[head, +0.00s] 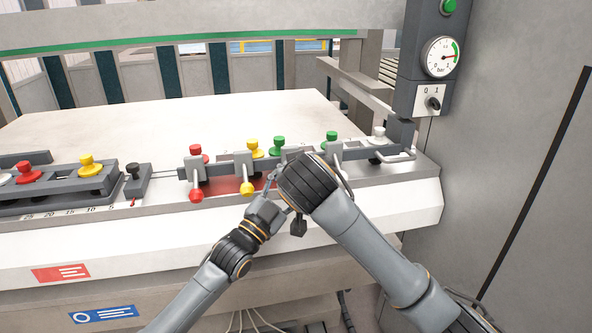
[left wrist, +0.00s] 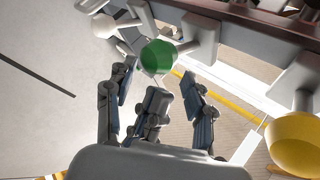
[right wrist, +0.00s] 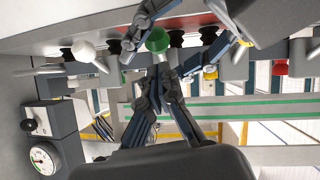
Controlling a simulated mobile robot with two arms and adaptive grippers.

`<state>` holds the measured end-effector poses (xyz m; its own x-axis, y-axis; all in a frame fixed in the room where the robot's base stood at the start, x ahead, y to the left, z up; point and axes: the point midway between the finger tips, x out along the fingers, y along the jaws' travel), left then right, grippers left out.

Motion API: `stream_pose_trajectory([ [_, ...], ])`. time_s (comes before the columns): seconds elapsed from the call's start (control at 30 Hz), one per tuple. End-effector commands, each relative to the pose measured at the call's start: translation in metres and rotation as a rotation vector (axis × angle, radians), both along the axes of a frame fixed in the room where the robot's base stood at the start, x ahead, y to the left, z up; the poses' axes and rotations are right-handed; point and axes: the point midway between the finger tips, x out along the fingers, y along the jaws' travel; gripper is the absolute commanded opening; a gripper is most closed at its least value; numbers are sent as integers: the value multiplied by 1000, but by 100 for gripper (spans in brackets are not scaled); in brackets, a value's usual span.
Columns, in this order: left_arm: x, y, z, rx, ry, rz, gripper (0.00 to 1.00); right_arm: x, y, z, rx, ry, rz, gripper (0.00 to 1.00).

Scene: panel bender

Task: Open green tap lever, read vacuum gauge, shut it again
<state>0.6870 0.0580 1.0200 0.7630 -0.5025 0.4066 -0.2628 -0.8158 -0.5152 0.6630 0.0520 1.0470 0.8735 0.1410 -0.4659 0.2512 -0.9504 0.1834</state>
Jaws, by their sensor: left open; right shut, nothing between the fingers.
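A green tap lever knob (left wrist: 158,57) shows in the left wrist view, and a green knob (right wrist: 157,40) shows in the right wrist view. In the head view my arms hide the lever. My left gripper (head: 273,192) is open close to the knob. It seems not to grip it; contact cannot be told. My right gripper (right wrist: 160,76) is shut and empty just below the knob in its own view. The vacuum gauge (head: 440,57) is on the grey post.
Red (head: 196,194) and yellow (head: 247,188) levers hang left of my grippers. A white knob (head: 378,133) and a second lever (head: 334,150) are to the right. A rotary switch (head: 434,103) sits below the gauge. The white table (head: 190,115) behind is clear.

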Motion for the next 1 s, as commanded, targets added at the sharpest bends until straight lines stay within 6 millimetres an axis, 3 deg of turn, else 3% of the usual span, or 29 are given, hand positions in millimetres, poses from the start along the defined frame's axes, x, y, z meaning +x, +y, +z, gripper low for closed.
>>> stream_pose_trajectory([
  [0.43,-67,45,-38,2,5,1,54,0,0,1,1,-2,0,0],
  [0.67,-83,56,-49,2,8,2,54,0,0,1,1,-2,0,0],
  [0.73,-82,59,-61,8,29,12,54,0,0,1,1,-2,0,0],
  [0.87,-72,67,-118,44,132,59,54,0,0,1,1,-2,0,0],
  [0.97,-69,80,-194,85,274,115,54,0,0,1,1,-2,0,0],
  [1.0,-70,87,-229,98,344,140,54,0,0,1,1,-2,0,0],
])
